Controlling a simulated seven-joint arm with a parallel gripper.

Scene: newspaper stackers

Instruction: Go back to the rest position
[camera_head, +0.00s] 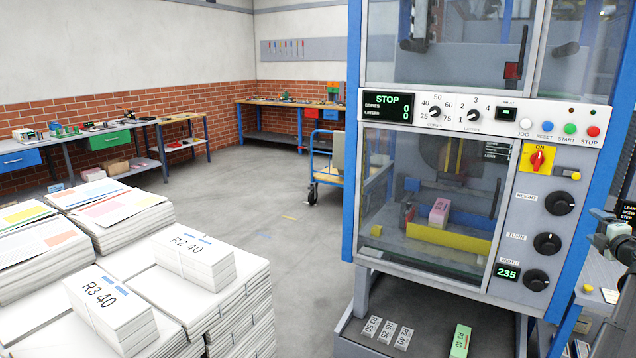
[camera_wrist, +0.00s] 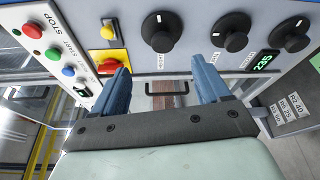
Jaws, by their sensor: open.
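My gripper (camera_wrist: 163,80) is open in the wrist view, with two blue-grey fingers apart and nothing held between them. It faces the stacker's control panel (camera_wrist: 275,70); a dark handle (camera_wrist: 167,88) shows beyond the gap between the fingers. The three black knobs (camera_wrist: 232,32) are just past the fingertips, apart from them. In the head view, a grey part of my arm (camera_head: 617,245) shows at the right edge, beside the panel; the fingers are hard to make out there. The stacker (camera_head: 430,180) has a display (camera_head: 388,105) reading STOP with zeros, and a width display (camera_head: 507,273) reading 235.
Labelled paper bundles (camera_head: 195,258) sit on tall paper stacks (camera_head: 240,300) at the lower left. A blue cart (camera_head: 325,175) and workbenches (camera_head: 80,140) stand behind. The middle floor is clear.

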